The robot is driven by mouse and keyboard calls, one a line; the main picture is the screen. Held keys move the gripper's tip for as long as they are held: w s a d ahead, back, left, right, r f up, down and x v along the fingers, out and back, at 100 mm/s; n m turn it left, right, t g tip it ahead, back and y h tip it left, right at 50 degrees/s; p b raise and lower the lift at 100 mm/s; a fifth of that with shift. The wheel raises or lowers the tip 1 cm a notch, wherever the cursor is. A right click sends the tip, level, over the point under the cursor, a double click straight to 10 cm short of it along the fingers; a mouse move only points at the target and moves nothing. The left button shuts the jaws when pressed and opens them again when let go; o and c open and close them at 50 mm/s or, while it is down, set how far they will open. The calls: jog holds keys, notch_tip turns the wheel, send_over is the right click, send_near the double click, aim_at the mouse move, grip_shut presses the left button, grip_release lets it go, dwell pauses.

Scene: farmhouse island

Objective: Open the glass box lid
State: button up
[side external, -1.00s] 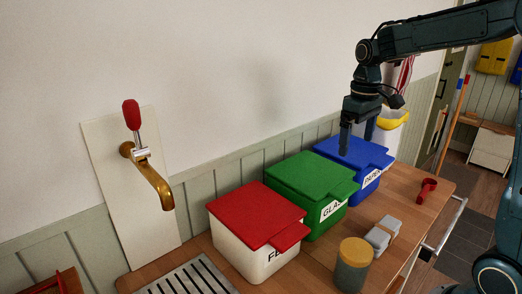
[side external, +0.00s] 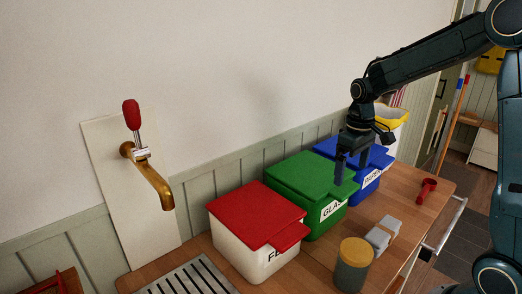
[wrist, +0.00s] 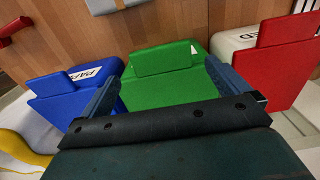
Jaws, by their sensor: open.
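The glass box (side external: 318,222) has a green lid (side external: 295,174) and a partly visible "GLA" label on its front. The lid lies shut, with a green tab (side external: 338,190) sticking out at the front. My gripper (side external: 352,170) is open and empty, pointing down by the lid's front right corner, close to the tab. In the wrist view the green lid (wrist: 165,90) and its tab (wrist: 164,58) show between the two spread fingers. I cannot tell whether a finger touches the lid. My gripper hides part of the lid's edge.
A blue-lidded paper box (side external: 372,184) stands close on the right and a red-lidded box (side external: 255,215) on the left. In front are a yellow-lidded jar (side external: 353,268), a grey wrapped block (side external: 382,236) and a red scoop (side external: 427,189). A brass tap (side external: 150,180) is on the wall.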

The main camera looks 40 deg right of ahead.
aim_at(348, 189)
jog(key=shift+f, duration=2.8)
jog(key=shift+c, duration=0.2)
jog(key=shift+r, duration=0.1)
jog(key=c, duration=1.1)
